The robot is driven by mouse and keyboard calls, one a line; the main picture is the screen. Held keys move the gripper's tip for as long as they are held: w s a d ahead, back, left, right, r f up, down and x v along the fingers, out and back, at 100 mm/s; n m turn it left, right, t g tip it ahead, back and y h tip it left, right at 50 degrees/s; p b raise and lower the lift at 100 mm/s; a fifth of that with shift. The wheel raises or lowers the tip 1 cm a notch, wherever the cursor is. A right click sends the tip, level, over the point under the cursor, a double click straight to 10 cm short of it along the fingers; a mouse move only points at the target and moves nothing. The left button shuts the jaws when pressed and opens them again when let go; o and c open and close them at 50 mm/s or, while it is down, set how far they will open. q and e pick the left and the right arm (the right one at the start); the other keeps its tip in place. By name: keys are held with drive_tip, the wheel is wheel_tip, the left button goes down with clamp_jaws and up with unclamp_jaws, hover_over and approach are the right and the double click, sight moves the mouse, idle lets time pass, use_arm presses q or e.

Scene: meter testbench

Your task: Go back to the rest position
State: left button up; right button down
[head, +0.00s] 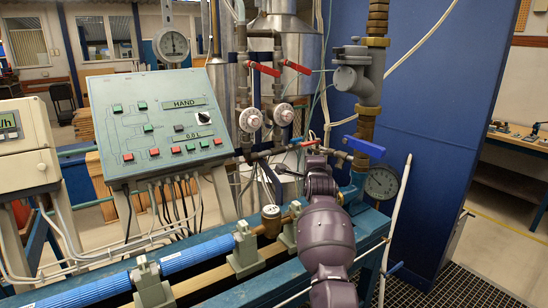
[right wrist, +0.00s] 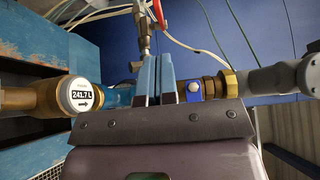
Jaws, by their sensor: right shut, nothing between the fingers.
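My right arm rises from the bottom of the head view, purple, with its gripper (head: 318,160) in front of the pipework below the two red-handled valves. In the right wrist view the two fingers (right wrist: 157,78) are together, with nothing between them. They point toward a horizontal pipe run with a blue valve (right wrist: 194,91); whether they touch it I cannot tell. A round water meter (right wrist: 82,96) reading 241.7 L lies left of the fingers. My left gripper is not in view.
The control panel (head: 160,120) with buttons and a HAND display stands left of my arm. Red valve handles (head: 264,69), a blue lever (head: 364,146) and a dial gauge (head: 381,182) surround the gripper. Blue pipes (head: 195,254) run along the bench at front left.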

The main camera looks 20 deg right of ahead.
drive_tip(key=s+a+r+n+t, duration=0.2)
drive_tip(key=a+r+n, duration=0.25)
drive_tip(key=n, duration=0.65)
drive_tip(key=s+a+f+n+y, duration=0.3)
drive_tip(key=s+a+f+n, duration=0.1)
drive_tip(key=s+f+n, duration=0.3)
drive_tip(key=s+a+f+n+y, duration=0.2)
drive_tip(key=s+a+f+n, duration=0.15)
drive_tip(key=s+f, duration=0.45)
drive_tip(key=s+a+f+n+g+y, duration=0.1)
drive_tip(key=s+f+g, duration=0.2)
drive_tip(key=s+f, duration=0.8)
drive_tip(key=s+a+f+n+g, duration=0.1)
drive_tip(key=s+a+f+g, duration=0.1)
drive_tip(key=s+f, duration=0.9)
drive_tip(key=s+g, duration=0.1)
drive_tip(key=s, duration=0.3)
drive_tip(key=shift+s+a+f+g+y, duration=0.2)
drive_tip(key=shift+s+f+g+y, duration=0.1)
drive_tip(key=shift+g+y, duration=0.1)
